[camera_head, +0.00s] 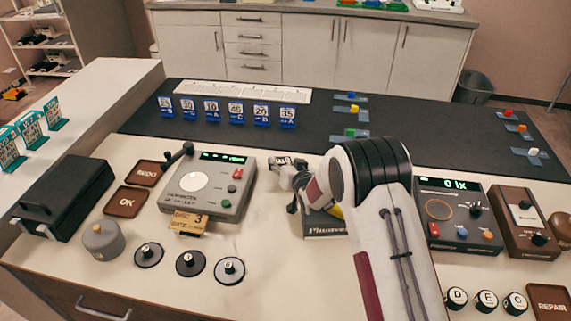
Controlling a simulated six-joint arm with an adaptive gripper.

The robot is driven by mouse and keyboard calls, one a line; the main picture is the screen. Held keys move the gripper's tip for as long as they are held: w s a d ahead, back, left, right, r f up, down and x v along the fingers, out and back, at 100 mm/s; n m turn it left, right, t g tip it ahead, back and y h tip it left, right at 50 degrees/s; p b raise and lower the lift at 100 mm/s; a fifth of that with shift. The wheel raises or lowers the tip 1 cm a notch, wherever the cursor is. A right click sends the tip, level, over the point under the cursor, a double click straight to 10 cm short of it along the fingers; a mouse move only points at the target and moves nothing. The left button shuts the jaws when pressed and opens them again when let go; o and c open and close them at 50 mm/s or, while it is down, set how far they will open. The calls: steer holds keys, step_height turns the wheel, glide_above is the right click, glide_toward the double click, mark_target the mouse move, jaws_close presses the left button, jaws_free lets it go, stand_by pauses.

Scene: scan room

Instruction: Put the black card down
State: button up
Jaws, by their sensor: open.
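My gripper (288,186) is open above the middle of the white counter, right of the grey dial device. It is seen from the side, and I see nothing held between its fingers. A dark, flat-fronted item with white lettering (324,230) sits just below and right of it, partly hidden by my arm. A bit of yellow shows above that item. I cannot tell whether this item is the black card. No other clear black card shows.
Several round black discs lie in front. A light meter (455,215) stands right. A black mat (330,120) with blue number stands lies behind.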

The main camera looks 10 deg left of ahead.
steer(key=shift+v, duration=1.45)
steer(key=shift+r, duration=3.45)
steer(key=shift+d+r, duration=0.35)
steer(key=shift+r, duration=0.1)
steer(key=s+d+r+m+g+h, duration=0.25)
steer(key=s+d+r+h, duration=0.25)
steer(key=s+d+r, duration=1.35)
steer(key=s+d+f+g, duration=0.1)
steer(key=s+d, duration=0.2)
steer(key=s, duration=0.7)
steer(key=s+d+f+g, duration=0.1)
steer(key=s+d, duration=0.3)
steer(key=s, duration=0.6)
steer(key=s+d+f+g+h, duration=0.1)
steer(key=s+d+g, duration=0.1)
steer(key=s, duration=0.8)
steer(key=shift+s+d, duration=0.25)
steer(key=shift+d, duration=0.65)
